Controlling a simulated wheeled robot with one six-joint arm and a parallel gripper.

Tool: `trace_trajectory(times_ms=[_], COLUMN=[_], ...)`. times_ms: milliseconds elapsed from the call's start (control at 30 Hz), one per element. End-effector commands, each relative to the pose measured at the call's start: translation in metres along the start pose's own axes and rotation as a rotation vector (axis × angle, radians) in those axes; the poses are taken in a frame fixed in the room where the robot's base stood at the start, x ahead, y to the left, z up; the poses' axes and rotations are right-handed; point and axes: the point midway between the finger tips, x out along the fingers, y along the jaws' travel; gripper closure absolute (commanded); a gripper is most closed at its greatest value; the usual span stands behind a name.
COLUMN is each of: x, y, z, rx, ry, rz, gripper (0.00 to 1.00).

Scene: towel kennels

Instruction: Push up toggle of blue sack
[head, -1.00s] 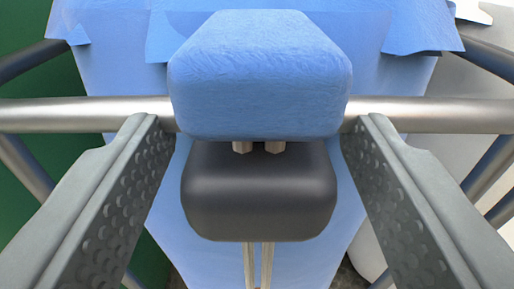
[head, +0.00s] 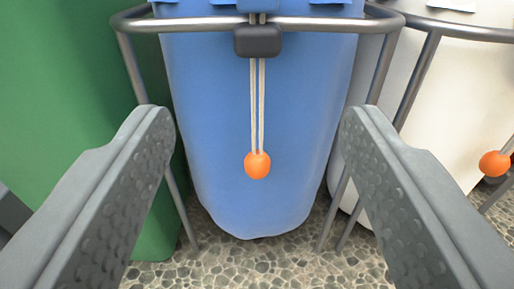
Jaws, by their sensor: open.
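The blue sack (head: 210,110) hangs in a grey metal frame in the middle of the view. Its dark toggle (head: 258,41) sits on two pale cords just below the frame's top bar, near the top of the picture. A blue piece (head: 258,6) shows just above the toggle, cut off by the picture's edge. The cords (head: 257,105) hang down to an orange ball (head: 257,165) at their end. My gripper (head: 257,125) is open and empty. Its fingers stand wide apart to the left and right of the cords, in front of the sack, with the toggle higher than the fingertips.
A green sack (head: 70,100) stands at the left. A white sack (head: 460,90) in its own metal frame (head: 415,80) stands at the right, with another orange ball (head: 494,164). The floor (head: 270,265) is pebbled. The space between my fingers is clear except for the cords and ball.

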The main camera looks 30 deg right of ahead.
Motion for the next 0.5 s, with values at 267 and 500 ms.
trace_trajectory(times_ms=[267, 500], x=[-0.017, -0.018], y=[0.0, 0.0], z=[0.0, 0.0], rx=[-0.001, -0.001], ry=[0.0, 0.0], rz=[0.0, 0.0], gripper=[0.42, 0.42])
